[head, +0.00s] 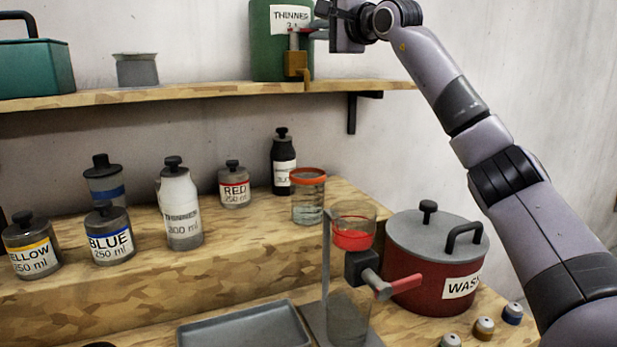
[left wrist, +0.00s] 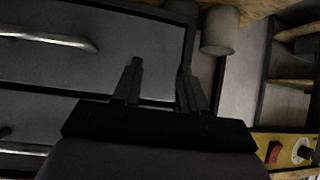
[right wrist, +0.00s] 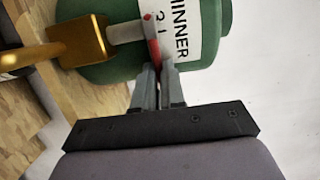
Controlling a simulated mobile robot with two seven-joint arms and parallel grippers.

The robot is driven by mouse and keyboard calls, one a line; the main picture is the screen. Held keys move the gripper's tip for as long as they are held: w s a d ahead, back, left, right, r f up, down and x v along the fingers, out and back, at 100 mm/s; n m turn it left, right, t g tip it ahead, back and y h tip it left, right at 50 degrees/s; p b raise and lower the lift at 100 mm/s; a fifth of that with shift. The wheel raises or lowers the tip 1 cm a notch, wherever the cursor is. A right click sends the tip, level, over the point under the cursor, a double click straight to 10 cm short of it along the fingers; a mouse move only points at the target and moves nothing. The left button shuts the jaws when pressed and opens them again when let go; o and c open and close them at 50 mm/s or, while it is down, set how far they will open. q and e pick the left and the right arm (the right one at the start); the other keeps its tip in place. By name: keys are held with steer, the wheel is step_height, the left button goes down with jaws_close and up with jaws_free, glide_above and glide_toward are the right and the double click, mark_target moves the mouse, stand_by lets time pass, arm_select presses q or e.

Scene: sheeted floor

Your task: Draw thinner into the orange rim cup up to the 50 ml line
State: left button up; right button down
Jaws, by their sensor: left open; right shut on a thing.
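The green thinner drum (head: 268,55) stands on the wall shelf, with a brass tap (head: 297,65) at its front. My right gripper (head: 321,27) is shut on the tap's red lever, which shows between the fingers in the right wrist view (right wrist: 154,58). The clear orange rim cup (head: 308,200) stands upright on the raised wooden step, below the tap in the head view. Its lower part looks like it holds some clear liquid; the graduation lines are too small to read. No stream is visible. My left gripper (left wrist: 158,88) is open and empty, facing dark drawers.
Several bottles stand left of the cup, including a white thinner bottle (head: 181,210) and a red one (head: 233,185). A wash pot (head: 432,265) stands at right, a grey tray (head: 245,330) at the front.

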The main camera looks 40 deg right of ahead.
steer(key=shift+a+r, duration=0.2)
steer(key=shift+a, duration=0.05)
steer(key=shift+s+a+f+m+h+b, duration=0.1)
steer(key=shift+a+m+h+b, duration=0.15)
steer(key=shift+m+h+b, duration=0.55)
